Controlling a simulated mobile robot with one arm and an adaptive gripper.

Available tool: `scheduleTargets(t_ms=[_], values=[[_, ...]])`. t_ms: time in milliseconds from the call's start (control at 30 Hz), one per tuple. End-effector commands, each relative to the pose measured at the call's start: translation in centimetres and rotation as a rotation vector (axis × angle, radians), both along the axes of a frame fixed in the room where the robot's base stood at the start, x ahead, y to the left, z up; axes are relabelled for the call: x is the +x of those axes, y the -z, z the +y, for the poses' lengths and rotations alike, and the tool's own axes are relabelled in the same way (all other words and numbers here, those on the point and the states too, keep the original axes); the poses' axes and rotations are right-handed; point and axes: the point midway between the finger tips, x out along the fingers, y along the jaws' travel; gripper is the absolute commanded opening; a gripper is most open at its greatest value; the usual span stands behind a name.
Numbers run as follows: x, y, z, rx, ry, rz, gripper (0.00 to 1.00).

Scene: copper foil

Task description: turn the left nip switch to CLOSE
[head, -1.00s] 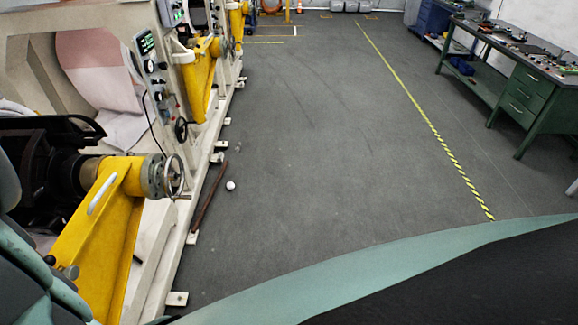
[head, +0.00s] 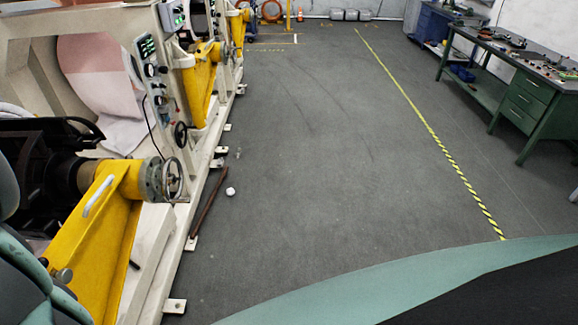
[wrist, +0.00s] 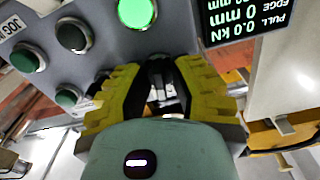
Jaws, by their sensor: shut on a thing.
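In the wrist view my gripper (wrist: 160,92) has its two yellow, ridged fingers closed in on a black switch knob (wrist: 157,70) on a grey control panel (wrist: 100,45). The knob is mostly hidden between the fingers, and its label and pointing direction cannot be read. A lit green lamp (wrist: 136,12) is just above the fingers. A display (wrist: 236,20) with upside-down "PULL 0.0 kN" and "EDGE 0 mm" is at upper right. The gripper does not show in the head view.
Dark and green buttons (wrist: 72,35) sit left of the fingers. In the head view, the machine with yellow arms (head: 110,225) lines the left. A rod (head: 208,202) and white ball (head: 230,191) lie on the floor. A green workbench (head: 530,100) stands right. The middle floor is clear.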

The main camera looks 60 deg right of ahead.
Motion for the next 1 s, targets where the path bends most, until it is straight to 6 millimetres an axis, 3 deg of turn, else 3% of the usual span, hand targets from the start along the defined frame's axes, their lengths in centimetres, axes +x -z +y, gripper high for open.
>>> scheduleTargets(t_ms=[600, 1000], values=[[-0.05, 0.47, 0.09, -0.445, -0.002, -0.297, 0.00], [-0.01, 0.32, 0.00, -0.574, -0.001, -0.380, 0.00]])
